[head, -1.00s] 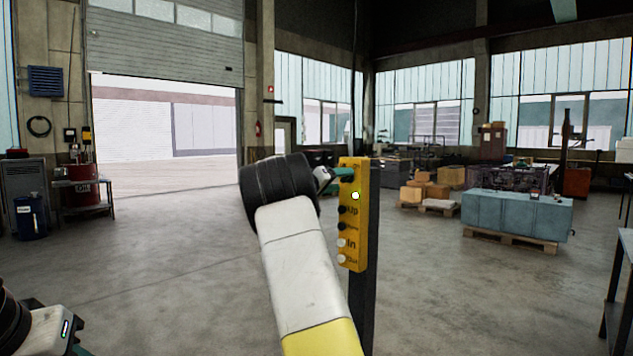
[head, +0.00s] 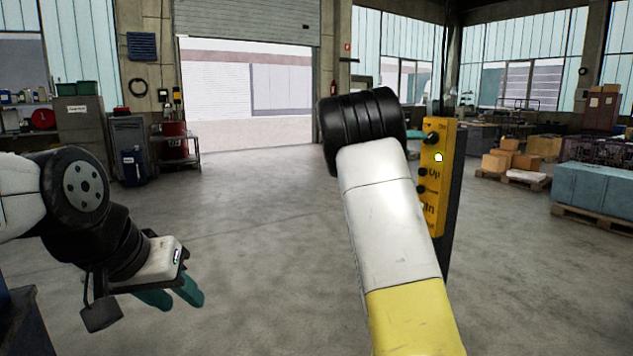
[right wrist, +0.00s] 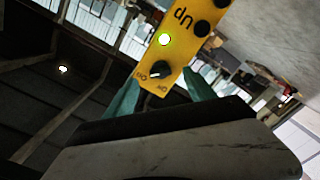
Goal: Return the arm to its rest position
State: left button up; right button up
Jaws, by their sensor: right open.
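A yellow control pendant (head: 437,178) on a dark post stands just right of my right wrist, with black buttons, a lit lamp and a knob at its top. My left gripper (head: 178,297) hangs low at the left, fingers apart and empty.
A dark edge (head: 18,318) lies below my left arm. Boxes on pallets (head: 515,160) and a blue block (head: 592,188) stand at the right. The middle floor is clear.

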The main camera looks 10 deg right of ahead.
jog(key=s+a+f+g+y, duration=0.1)
jog(key=s+f+y, duration=0.35)
jog(key=s, duration=0.35)
jog(key=s+a+f+g+y, duration=0.1)
jog(key=s+f+y, duration=0.4)
jog(key=s, duration=0.4)
jog(key=s+a+f+n+y, duration=0.2)
jog(key=s+a+y, duration=0.2)
jog(key=s+a, duration=0.8)
jog(key=s+a+f+n+t+y, duration=0.1)
jog(key=s+a+f+n+y, duration=0.2)
jog(key=s+a, duration=0.9)
jog(key=shift+s+f+t+y, duration=0.3)
jog(key=shift+f+y, duration=0.05)
jog(key=shift+y, duration=0.7)
